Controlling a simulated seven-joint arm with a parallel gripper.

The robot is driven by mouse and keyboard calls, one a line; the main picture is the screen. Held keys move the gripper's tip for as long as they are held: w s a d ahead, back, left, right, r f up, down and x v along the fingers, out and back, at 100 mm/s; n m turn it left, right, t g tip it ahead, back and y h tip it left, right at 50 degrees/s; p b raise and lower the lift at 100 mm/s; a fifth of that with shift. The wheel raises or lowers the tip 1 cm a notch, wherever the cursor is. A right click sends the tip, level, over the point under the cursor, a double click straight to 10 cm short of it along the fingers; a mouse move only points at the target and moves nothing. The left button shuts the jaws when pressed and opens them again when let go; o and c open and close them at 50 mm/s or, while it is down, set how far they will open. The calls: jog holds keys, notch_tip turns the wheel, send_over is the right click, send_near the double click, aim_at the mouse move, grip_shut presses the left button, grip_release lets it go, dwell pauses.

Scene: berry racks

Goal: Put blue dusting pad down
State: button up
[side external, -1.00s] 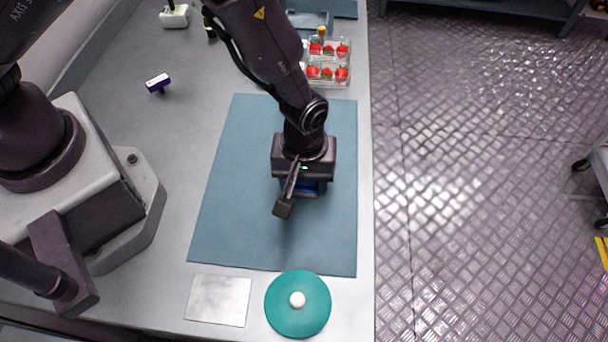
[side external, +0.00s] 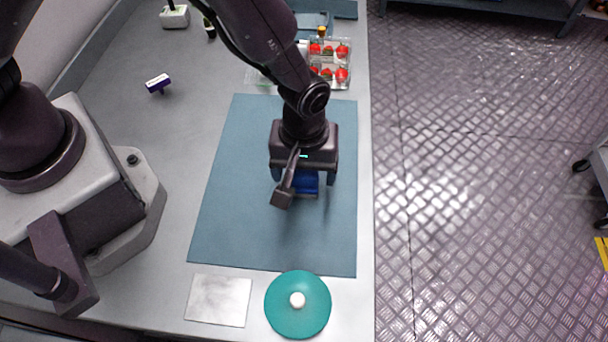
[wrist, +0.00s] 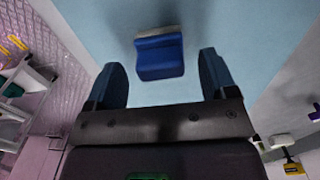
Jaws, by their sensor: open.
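The blue dusting pad (side external: 306,182) sits on the blue-grey mat (side external: 240,190), partly hidden under my gripper in the side view. In the wrist view the pad (wrist: 159,55) shows a blue grip block on a thin greyish base, and it stands on the mat. My gripper (wrist: 162,80) is open, its two fingers apart on either side of the pad and touching neither side that I can see. In the side view my gripper (side external: 304,182) is just above the pad, pointing down.
A teal round lid with a white knob (side external: 298,300) and a metal plate (side external: 218,299) lie at the near edge. A clear berry tray (side external: 343,62) stands beyond the mat. A purple-and-white block (side external: 158,83) lies at left. The mat's near half is clear.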

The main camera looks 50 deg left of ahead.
notch_tip(320, 180, up, 9)
jog(key=shift+r, duration=0.15)
notch_tip(320, 180, up, 9)
jog(key=m+h, duration=0.2)
send_over(304, 172)
jog(key=a, duration=0.5)
jog(key=s+a+r+m+t+y, duration=0.2)
jog(key=s+a+r+m+t, duration=0.3)
jog(key=s+a+r, duration=0.6)
jog(key=a+r+m, duration=0.2)
jog(key=a, duration=0.1)
jog(key=shift+a+t, duration=0.2)
jog(key=shift+t, duration=0.1)
